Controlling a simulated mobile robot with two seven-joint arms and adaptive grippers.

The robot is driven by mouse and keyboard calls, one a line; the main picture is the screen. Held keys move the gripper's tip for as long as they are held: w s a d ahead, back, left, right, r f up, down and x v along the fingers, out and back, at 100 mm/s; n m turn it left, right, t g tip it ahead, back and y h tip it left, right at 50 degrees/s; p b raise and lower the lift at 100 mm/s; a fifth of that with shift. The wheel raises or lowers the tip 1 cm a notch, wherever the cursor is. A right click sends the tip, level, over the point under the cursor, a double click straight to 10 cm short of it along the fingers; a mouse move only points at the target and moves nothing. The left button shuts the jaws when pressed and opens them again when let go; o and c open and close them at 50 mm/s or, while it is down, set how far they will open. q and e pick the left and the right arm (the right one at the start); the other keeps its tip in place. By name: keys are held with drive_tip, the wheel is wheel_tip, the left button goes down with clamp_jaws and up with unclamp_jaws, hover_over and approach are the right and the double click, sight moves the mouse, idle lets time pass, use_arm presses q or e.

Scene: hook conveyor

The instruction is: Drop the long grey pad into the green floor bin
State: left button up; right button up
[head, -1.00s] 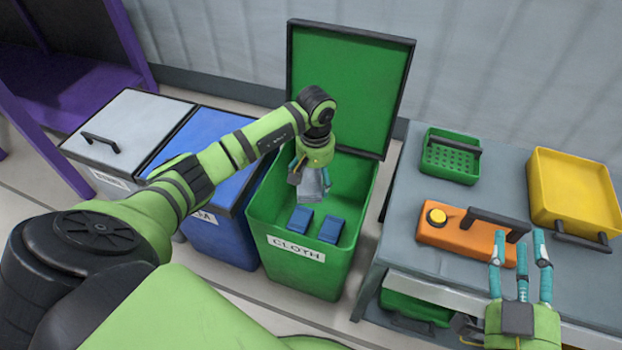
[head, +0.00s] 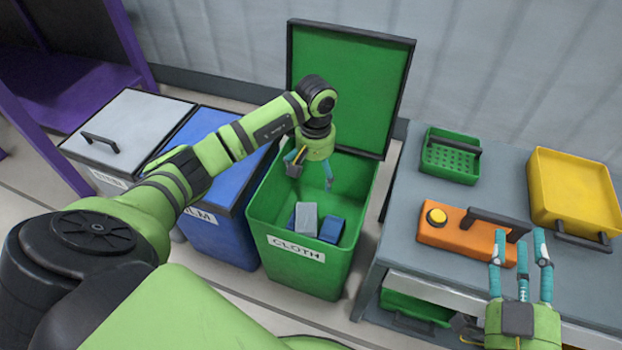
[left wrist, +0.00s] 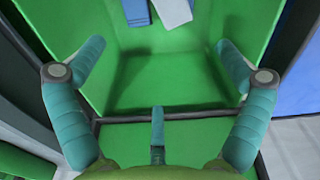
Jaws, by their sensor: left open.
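The long grey pad (head: 306,218) lies inside the green floor bin (head: 308,272), whose front label reads CLOTH. It sits beside and partly over blue pads (head: 331,229). In the left wrist view the grey pad (left wrist: 174,11) shows at the top edge next to a blue pad (left wrist: 136,12). My left gripper (head: 312,176) is open and empty above the bin, apart from the pad. Its spread fingers (left wrist: 155,85) frame the bin's inside in the wrist view. My right gripper (head: 521,265) has its fingers apart and is empty at the front edge of the grey table.
The bin's green lid (head: 350,85) stands open behind it. A blue bin (head: 225,236) and a grey-lidded bin (head: 125,130) stand to the left. The grey table (head: 400,185) on the right bears a green basket (head: 450,158), an orange box (head: 455,240) and a yellow tray (head: 575,190).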

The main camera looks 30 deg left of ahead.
use_arm(q)
wheel_tip(320, 180, up, 10)
drive_tip(key=shift+f, duration=0.15)
idle(0.5)
